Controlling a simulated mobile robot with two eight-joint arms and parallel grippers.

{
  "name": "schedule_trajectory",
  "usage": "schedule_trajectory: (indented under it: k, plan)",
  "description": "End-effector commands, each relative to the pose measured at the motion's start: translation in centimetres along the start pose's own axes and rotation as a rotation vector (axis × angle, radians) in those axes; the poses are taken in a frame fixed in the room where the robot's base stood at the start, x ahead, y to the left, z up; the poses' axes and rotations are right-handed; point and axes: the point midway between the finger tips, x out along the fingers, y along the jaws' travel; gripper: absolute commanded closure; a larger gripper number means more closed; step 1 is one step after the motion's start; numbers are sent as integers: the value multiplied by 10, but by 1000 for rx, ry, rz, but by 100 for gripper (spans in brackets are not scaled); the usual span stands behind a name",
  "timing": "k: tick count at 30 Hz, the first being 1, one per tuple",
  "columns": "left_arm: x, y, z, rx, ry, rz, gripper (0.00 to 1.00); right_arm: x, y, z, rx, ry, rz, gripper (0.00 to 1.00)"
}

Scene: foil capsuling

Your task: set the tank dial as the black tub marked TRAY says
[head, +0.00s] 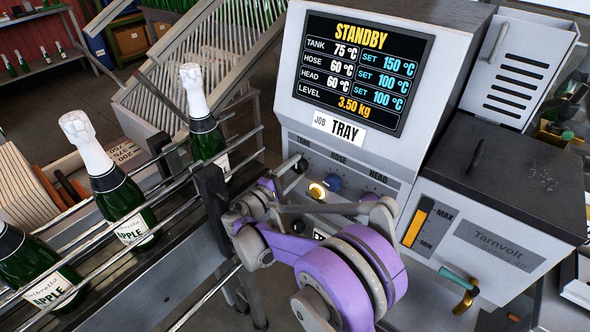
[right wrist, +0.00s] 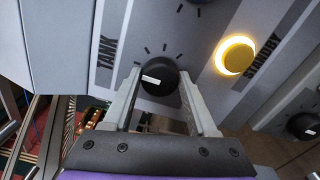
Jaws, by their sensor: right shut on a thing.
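The tank dial (right wrist: 160,88) is a black round knob with a white pointer mark, beneath the word TANK on the grey machine panel. In the right wrist view the mark lies left of the knob's middle, and short tick marks fan around it. My right gripper (right wrist: 159,77) is shut on the knob, one finger on each side. In the head view my purple right arm hides part of the lower panel. The screen (head: 360,70) reads STANDBY, with TANK 75 °C and SET 150 °C. A label below it (head: 340,129) reads JOB TRAY. I cannot make out a black tub marked TRAY. My left gripper is out of view.
A lit yellow STANDBY button (right wrist: 235,56) sits close beside the tank dial. Green bottles with white tops (head: 110,190) stand in a railed conveyor at left. A dark-lidded box (head: 505,170) adjoins the panel at right.

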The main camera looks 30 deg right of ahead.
Motion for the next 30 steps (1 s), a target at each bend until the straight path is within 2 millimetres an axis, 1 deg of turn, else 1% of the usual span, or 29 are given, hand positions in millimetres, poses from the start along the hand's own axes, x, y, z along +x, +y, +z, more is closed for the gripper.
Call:
schedule_trajectory:
  k: [1,3,11,14,17,24,27,30]
  plan:
    - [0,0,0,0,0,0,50,0,-1,0,0,1,-2,40]
    - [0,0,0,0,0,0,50,0,0,0,0,0,-1,30]
    - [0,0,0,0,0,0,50,0,0,0,-1,0,-1,30]
    - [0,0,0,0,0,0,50,-5,0,0,-1,1,0,30]
    - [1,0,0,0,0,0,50,-18,0,-1,-1,4,0,30]
    - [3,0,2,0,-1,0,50,-67,0,-2,0,6,0,30]
    - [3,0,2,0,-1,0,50,-85,0,-1,0,4,0,30]
    - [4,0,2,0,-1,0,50,-98,0,-1,0,3,-1,30]
